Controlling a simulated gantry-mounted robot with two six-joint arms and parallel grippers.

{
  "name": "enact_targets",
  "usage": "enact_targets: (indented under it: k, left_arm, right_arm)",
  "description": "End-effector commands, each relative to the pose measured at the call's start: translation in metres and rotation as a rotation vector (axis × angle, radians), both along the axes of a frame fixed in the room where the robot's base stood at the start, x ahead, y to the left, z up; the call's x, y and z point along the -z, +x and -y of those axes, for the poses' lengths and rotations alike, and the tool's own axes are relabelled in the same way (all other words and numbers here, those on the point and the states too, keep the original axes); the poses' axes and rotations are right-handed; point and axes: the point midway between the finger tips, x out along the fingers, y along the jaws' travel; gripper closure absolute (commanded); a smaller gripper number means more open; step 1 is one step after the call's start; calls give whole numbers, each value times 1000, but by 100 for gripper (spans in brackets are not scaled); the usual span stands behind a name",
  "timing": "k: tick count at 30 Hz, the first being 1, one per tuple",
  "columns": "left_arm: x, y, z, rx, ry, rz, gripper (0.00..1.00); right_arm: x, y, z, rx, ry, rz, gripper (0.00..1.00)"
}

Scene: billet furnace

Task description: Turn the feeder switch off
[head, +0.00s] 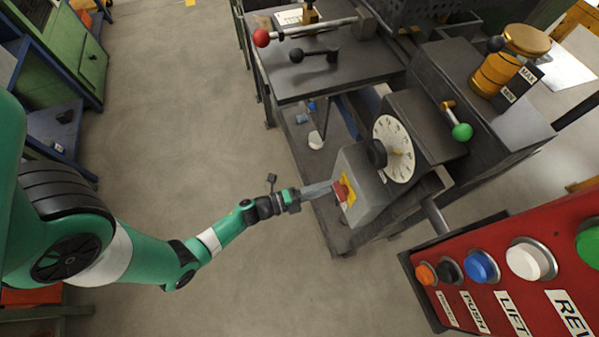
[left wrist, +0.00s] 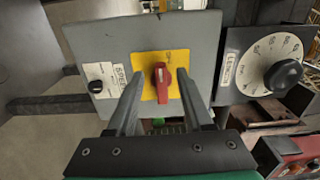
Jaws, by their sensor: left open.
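The feeder switch is a red rotary handle on a yellow plate, fixed to the face of a grey box (head: 366,208). In the left wrist view the red handle (left wrist: 161,82) stands upright in the picture on the yellow plate (left wrist: 146,62). My left gripper (head: 333,187) reaches the box face from the left. In the left wrist view its open fingers (left wrist: 158,80) lie on either side of the red handle, with gaps visible at both sides. Whether they touch it cannot be seen. My right gripper is not in view.
A white dial with a black knob (left wrist: 288,75) is beside the switch box; the dial also shows in the head view (head: 402,150). A red panel with coloured push buttons (head: 480,266) stands at lower right. A table with a red-balled lever (head: 262,38) is above. Open floor lies left.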

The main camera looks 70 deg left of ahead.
Motion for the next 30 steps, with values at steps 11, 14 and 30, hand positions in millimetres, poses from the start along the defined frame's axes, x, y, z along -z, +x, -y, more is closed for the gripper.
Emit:
enact_targets:
  k: [11, 14, 30]
  left_arm:
    - [-2, -77, -5, -7, 0, 0, 49]
    - [-1, -85, -4, -4, 0, 0, 49]
    - [-1, -88, -3, 1, -1, 1, 49]
  right_arm:
    - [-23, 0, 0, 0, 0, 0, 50]
    - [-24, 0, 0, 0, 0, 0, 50]
    - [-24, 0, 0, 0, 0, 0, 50]
